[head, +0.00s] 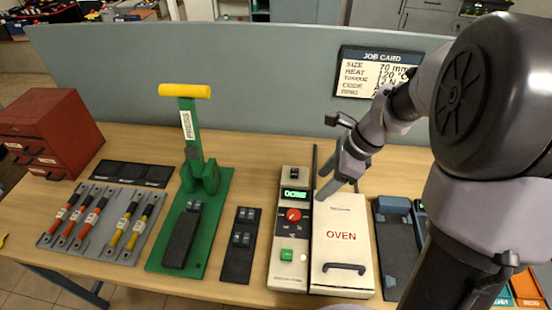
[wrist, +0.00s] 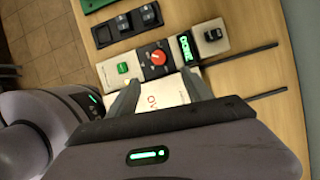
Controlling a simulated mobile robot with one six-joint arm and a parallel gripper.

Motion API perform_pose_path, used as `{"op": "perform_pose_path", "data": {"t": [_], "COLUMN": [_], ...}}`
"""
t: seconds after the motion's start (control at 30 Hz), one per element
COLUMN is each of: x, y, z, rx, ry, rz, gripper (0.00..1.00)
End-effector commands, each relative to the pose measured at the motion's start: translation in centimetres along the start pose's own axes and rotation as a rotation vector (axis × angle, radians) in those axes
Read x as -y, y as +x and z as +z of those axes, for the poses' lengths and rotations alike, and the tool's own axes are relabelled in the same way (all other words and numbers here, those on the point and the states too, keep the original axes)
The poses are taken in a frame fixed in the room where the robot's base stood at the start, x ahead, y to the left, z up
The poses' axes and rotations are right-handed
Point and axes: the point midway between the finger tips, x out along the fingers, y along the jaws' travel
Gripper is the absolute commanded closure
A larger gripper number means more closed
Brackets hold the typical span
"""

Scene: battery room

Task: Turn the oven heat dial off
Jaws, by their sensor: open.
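The oven (head: 343,240) is a cream box with a handled lid, beside a narrow control panel (head: 279,275) on the bench. The heat dial (head: 293,215) is a red knob on a black plate, below a lit green display (head: 294,195) that seems to read DONE. The dial also shows in the wrist view (wrist: 158,57), between the green button (wrist: 123,68) and the display. My gripper (head: 334,188) is open and empty, above the far end of the oven, right of the dial and apart from it. In the wrist view its fingertips (wrist: 161,78) straddle the dial's line of sight.
A green press (head: 200,190) with a yellow handle stands left of the panel, with a black switch block (head: 241,245) between them. Thin black rods (wrist: 240,55) stick out by the oven. A job card (head: 375,72) hangs on the back partition.

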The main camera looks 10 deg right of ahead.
Motion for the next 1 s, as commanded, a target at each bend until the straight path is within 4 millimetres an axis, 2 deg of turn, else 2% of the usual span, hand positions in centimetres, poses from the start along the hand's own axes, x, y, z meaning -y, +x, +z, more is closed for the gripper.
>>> {"op": "perform_pose_path", "data": {"t": [0.3,0.5,0.7,0.97,1.0], "x": [-0.2,-0.3,-0.2,-0.2,-0.2], "y": [9.7,14.7,16.7,16.7,16.7], "z": [-0.2,-0.2,0.0,0.0,0.0], "rx": [-0.001,-0.002,-0.002,-0.002,-0.002], "ry": [-0.006,-0.008,-0.009,-0.009,-0.009], "rz": [0.006,0.005,0.002,0.001,0.001], "gripper": [0.41,0.41,0.41,0.41,0.47]}}
